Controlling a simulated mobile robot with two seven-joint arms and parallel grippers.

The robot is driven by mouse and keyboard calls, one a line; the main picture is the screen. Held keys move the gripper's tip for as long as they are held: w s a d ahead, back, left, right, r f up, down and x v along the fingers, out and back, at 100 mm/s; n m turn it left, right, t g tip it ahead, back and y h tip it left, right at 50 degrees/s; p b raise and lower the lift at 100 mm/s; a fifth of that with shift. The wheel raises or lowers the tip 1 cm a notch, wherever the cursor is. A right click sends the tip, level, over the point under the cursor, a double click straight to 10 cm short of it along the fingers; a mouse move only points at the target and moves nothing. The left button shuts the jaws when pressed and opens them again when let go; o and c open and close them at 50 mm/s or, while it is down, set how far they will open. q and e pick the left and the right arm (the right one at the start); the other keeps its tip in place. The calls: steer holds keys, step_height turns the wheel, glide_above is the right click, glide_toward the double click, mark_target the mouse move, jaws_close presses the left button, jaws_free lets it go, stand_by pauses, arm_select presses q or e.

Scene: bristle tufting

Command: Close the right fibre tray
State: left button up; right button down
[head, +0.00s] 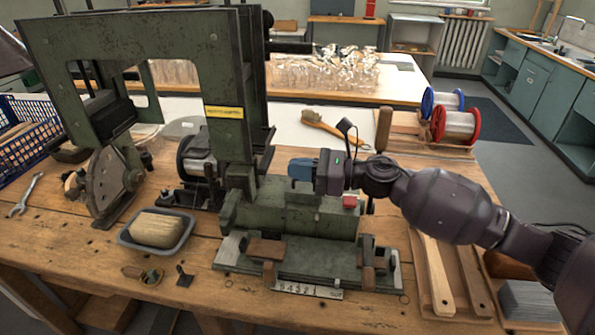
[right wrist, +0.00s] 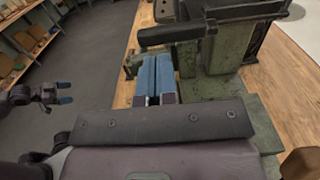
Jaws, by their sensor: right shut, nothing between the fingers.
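The green tufting machine (head: 290,215) stands on the wooden bench.
A grey dish (head: 126,240) with a tan block stands left of the machine's base. A red spool (head: 460,124) and a blue spool are at the back right. Wooden brush handles (head: 436,275) lie at the front right. Bare bench shows at the front left.

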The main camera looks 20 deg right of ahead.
arm_select(q)
steer(key=shift+w+f, duration=0.1)
steer(key=shift+w, duration=0.05)
arm_select(e)
steer(key=v, duration=1)
steer(key=shift+f, duration=0.1)
